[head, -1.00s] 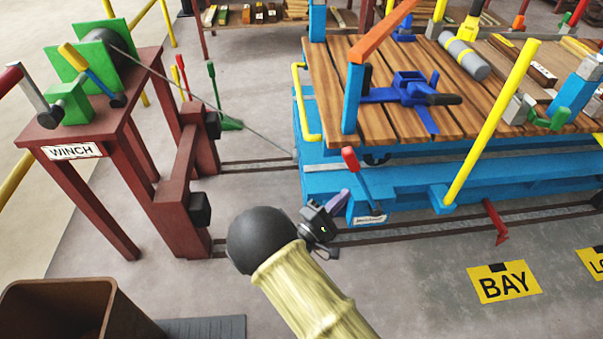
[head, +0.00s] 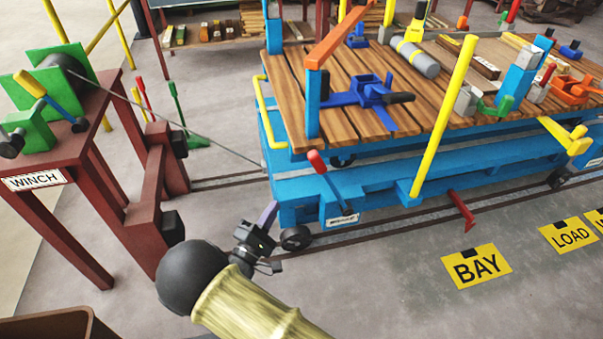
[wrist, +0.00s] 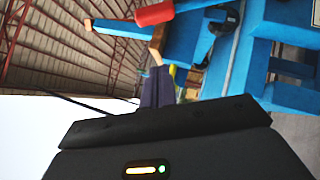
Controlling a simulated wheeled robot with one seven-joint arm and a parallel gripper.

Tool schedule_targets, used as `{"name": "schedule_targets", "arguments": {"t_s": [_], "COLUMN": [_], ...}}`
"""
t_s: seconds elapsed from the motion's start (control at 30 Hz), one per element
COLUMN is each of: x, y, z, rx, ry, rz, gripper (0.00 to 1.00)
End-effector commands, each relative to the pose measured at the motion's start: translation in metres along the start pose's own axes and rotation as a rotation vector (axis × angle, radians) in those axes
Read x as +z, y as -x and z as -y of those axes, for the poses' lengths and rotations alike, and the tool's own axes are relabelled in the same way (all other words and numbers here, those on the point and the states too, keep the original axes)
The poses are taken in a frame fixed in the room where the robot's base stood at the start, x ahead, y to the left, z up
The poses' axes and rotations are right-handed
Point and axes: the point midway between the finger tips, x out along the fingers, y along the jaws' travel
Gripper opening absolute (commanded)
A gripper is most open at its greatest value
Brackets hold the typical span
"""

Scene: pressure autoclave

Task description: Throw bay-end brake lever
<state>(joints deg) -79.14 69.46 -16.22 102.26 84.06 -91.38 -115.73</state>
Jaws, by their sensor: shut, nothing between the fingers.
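A lever with a red grip (head: 316,161) and a dark shaft stands at the near left corner of the blue cart (head: 385,196). It leans left at the top, and a small white label (head: 342,220) sits at its foot; the label's words are too small to read. My gripper (head: 268,214) is left of the lever and lower than its grip, apart from it. Its purple fingers are shut and empty. In the wrist view, the fingers (wrist: 157,88) are together, and the red grip (wrist: 155,14) shows beyond them at the top.
A winch on a red-brown stand (head: 88,165) is at left, with its cable running to the cart. A yellow post (head: 445,115) rises from the cart's near side. A red bar (head: 460,211) juts out below it. Bare floor with a BAY sign (head: 476,266) lies in front.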

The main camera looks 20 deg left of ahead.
Motion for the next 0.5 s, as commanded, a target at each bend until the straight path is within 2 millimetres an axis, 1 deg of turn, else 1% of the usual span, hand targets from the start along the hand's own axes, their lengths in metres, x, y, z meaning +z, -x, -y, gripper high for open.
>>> {"name": "schedule_targets", "arguments": {"t_s": [0.13,0.27,0.37,0.5], "x": [0.000,0.000,0.000,0.000], "y": [-0.002,-0.011,-0.025,-0.049], "z": [0.000,0.001,0.002,0.002], "rx": [0.000,0.001,0.001,0.001], "ry": [-0.001,-0.001,-0.002,-0.003], "rz": [-0.001,0.000,0.001,0.002], "gripper": [0.00,0.00,0.00,0.00]}}
